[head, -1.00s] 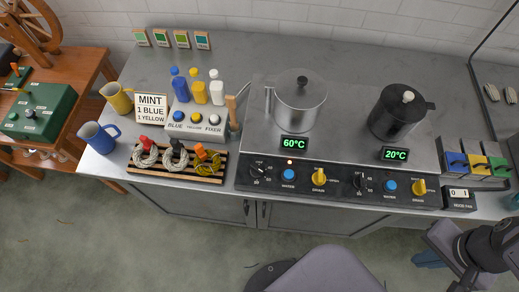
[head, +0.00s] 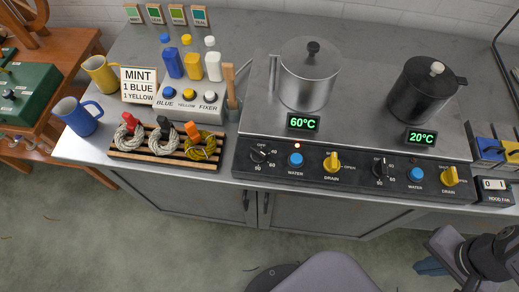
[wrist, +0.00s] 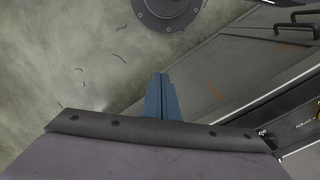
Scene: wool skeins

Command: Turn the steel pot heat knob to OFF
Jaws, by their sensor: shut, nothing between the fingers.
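The steel pot (head: 304,88) stands on the cooktop, left of a dark pot (head: 427,93). Its display (head: 303,122) reads 60°C. Its black heat knob (head: 260,156) is at the left end of the front panel, with OFF, 40, 60 and 90 around it. Its pointer direction is too small to tell. My gripper (head: 430,266) is at the lower right, in front of the counter and far from the knob. In the wrist view its blue fingers (wrist: 160,97) are shut and empty.
A second heat knob (head: 381,169), blue water buttons and yellow drain knobs (head: 332,162) share the panel (head: 318,178). A wooden rack (head: 133,158) with several skeins is to the left. Open floor (head: 180,240) lies before the cabinets.

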